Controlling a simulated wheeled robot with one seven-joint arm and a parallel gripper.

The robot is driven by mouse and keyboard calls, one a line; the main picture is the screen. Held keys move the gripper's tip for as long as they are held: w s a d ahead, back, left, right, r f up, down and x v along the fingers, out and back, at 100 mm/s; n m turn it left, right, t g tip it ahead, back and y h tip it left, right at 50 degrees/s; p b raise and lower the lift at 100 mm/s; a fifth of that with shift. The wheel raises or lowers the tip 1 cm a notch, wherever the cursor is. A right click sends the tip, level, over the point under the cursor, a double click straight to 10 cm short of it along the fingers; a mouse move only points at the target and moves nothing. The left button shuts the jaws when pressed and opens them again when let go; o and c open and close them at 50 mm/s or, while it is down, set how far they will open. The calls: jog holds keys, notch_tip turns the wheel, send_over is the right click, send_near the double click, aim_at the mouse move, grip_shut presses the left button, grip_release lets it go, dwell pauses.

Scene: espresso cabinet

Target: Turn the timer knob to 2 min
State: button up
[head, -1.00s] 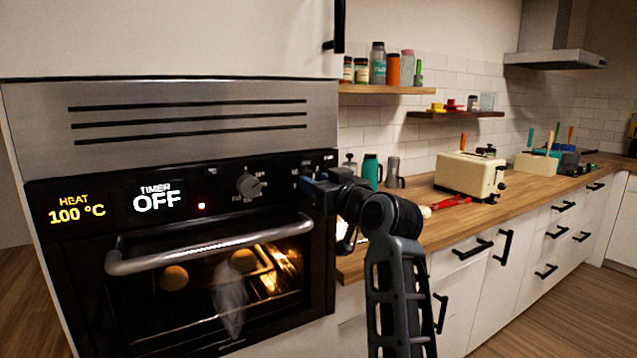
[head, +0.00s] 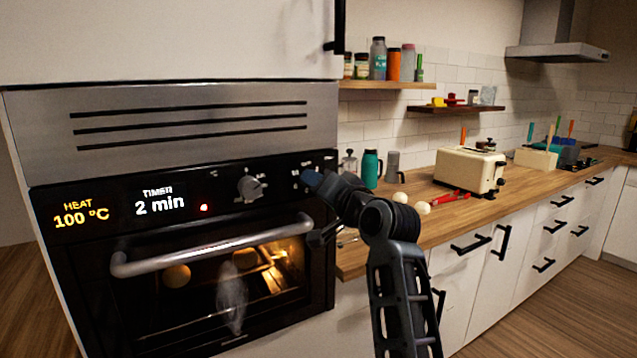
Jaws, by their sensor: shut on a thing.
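The oven's timer display (head: 160,205) reads 2 min. My gripper (head: 313,180) is at the right end of the oven's black control panel, shut on the timer knob there. The gripper and wrist hide that knob, so its pointer cannot be seen. Another grey knob (head: 250,188) stands free on the panel to the left of my gripper. The heat display (head: 80,214) reads 100 °C, and a small red light (head: 204,208) glows beside the timer display.
The oven door's bar handle (head: 210,245) juts out below the panel. Round items sit in the lit oven, with a pale wisp before the glass. A wooden counter (head: 440,215) with a cream toaster (head: 469,172) runs off to the right.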

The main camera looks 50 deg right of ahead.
jog(key=shift+m, duration=0.4)
jog(key=o, duration=1)
jog(key=shift+o, duration=0.2)
jog(key=shift+s, duration=0.1)
jog(key=b+v, duration=0.1)
jog(key=v, duration=0.6)
jog(key=shift+s, duration=0.3)
jog(key=shift+a, duration=0.1)
